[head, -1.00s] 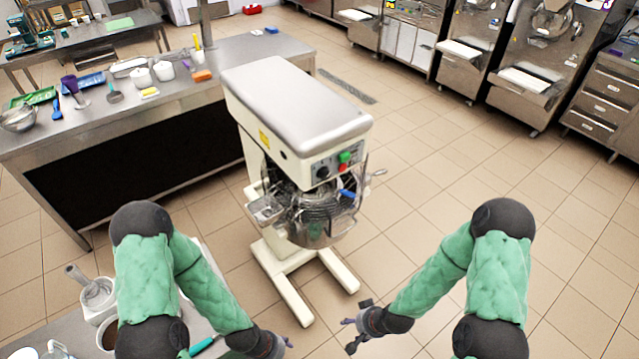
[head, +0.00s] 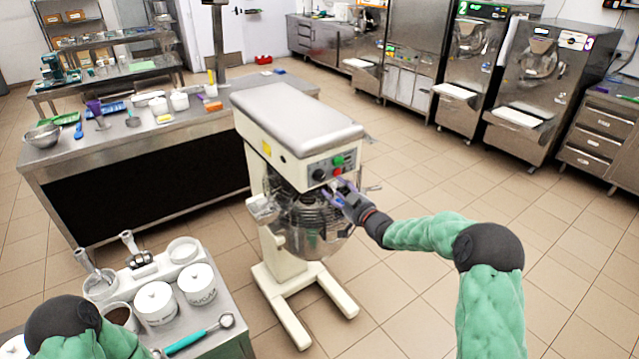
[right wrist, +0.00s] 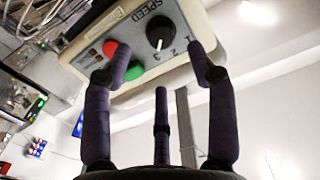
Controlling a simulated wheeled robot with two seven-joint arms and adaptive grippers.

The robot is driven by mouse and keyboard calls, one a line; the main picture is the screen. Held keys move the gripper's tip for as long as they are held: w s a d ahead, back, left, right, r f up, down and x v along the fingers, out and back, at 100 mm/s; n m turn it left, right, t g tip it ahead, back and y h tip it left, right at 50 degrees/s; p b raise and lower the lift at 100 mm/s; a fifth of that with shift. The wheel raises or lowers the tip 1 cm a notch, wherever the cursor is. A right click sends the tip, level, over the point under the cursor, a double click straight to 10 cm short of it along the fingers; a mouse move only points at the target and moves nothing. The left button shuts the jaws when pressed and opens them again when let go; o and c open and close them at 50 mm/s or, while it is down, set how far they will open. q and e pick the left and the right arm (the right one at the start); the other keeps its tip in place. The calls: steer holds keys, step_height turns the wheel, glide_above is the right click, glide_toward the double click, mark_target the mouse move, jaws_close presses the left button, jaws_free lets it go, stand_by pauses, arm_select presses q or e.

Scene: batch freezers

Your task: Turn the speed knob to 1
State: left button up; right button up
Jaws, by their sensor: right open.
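The cream mixer (head: 295,110) stands mid-view with its control panel on the front of its head. The black speed knob (head: 319,174) sits on this panel; it also shows in the right wrist view (right wrist: 159,30), under the word SPEED and beside the digits 1, 2 and 3. Its white pointer mark aims down the picture, seemingly nearest the 3. My right gripper (head: 342,192) is open and empty just in front of the panel, right of and below the knob. In the wrist view its fingers (right wrist: 162,75) are spread, apart from the knob. My left gripper is out of view.
A red button (right wrist: 110,48) and a green button (right wrist: 134,70) sit beside the knob. The wire guard and bowl (head: 305,220) are below the panel. A small table (head: 225,345) with white canisters stands front left. Open floor lies right of the mixer.

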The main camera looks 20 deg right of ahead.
mark_target(322, 179)
steer(key=x, duration=0.7)
steer(key=shift+w+a, duration=0.1)
steer(key=shift+w, duration=0.15)
steer(key=shift+f+b, duration=0.1)
steer(key=shift+b, duration=0.2)
steer(key=c, duration=1)
